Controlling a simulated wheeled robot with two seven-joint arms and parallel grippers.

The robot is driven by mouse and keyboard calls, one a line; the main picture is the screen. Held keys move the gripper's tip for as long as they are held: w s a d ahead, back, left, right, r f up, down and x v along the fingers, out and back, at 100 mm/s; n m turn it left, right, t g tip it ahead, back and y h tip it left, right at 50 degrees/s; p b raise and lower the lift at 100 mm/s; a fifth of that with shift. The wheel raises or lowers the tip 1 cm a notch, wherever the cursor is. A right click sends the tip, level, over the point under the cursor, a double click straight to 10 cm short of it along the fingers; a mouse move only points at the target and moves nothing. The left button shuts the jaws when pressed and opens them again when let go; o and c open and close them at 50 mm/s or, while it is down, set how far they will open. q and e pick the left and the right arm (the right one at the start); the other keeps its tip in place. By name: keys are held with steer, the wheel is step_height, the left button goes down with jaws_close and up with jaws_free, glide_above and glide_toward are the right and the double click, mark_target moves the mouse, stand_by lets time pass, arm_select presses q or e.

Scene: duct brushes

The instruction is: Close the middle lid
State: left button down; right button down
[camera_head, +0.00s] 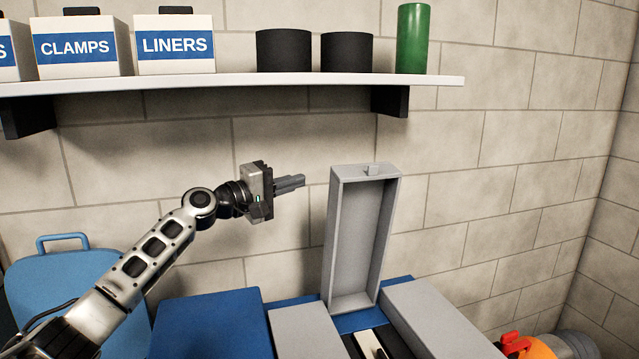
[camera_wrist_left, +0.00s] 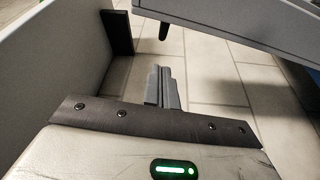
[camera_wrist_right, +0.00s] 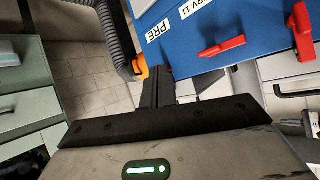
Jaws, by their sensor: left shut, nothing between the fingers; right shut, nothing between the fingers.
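The middle lid (camera_head: 338,235) is a grey, shallow tray-like panel standing upright, hollow side facing me, over the blue case (camera_head: 210,325). Beneath it the middle opening is partly visible, with something dark and pale inside (camera_head: 372,345). Grey lids lie flat on either side, a left one (camera_head: 305,335) and a right one (camera_head: 435,318). My left gripper (camera_head: 303,181) is shut and empty, left of the upright lid near its top, apart from it in the picture. My right gripper (camera_wrist_right: 158,72) is shut and empty, outside the head view, beside a blue panel (camera_wrist_right: 225,25).
A white shelf (camera_head: 240,83) on the wall above holds boxes, black cylinders and a green cylinder (camera_head: 413,38). Red handles (camera_wrist_right: 222,47) stick out from the blue panel near my right gripper. A grey hose (camera_wrist_right: 115,35) hangs left of it.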

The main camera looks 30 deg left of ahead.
arm_select(q)
steer(key=d+p, duration=0.1)
steer(key=w+d, duration=0.1)
steer(key=d, duration=0.1)
steer(key=w+d+p, duration=0.1)
steer(key=d, duration=0.1)
steer(key=shift+w+f+p, duration=0.1)
steer(key=shift+f+p, duration=0.15)
steer(key=shift+p, duration=0.05)
arm_select(e)
steer(key=shift+s+d+r, duration=0.1)
steer(key=shift+d+r, duration=0.15)
steer(key=shift+r, duration=0.1)
